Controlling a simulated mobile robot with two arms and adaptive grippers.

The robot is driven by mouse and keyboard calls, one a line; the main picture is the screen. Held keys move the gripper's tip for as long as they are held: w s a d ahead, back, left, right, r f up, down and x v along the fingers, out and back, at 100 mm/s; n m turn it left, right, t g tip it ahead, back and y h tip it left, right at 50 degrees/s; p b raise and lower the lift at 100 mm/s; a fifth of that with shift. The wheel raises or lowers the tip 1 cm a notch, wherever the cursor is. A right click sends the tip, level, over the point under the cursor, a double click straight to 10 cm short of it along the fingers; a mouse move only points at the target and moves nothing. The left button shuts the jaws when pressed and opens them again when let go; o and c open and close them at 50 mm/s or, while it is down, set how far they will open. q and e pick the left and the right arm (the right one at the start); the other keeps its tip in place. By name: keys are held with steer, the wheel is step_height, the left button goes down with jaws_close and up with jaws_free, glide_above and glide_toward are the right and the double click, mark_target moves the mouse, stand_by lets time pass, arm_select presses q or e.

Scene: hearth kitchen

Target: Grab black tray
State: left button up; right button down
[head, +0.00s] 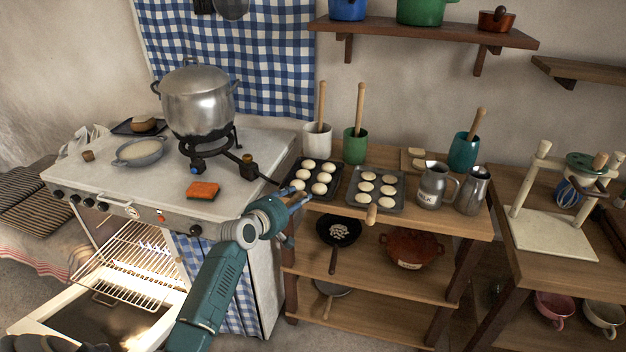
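The black tray (338,168) lies on the wooden shelf top right of the stove and holds several pale buns. My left gripper (297,201) is at the tray's near left corner, its fingers close to the rim. The fingers are small and partly overlap the tray edge, so I cannot tell whether they touch it or are closed on it. A second, greyer tray (400,206) with several buns lies just right of the black one. My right gripper does not show.
A stove (240,160) with a large pot (197,100) stands at left, its oven open below. A white cup (317,141) and a green cup (355,146) stand behind the trays. A milk jug (433,186) stands at right. A wooden handle (372,212) overlaps the second tray's front.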

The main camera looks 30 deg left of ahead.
arm_select(q)
jaws_close()
steer(key=shift+r, duration=0.1)
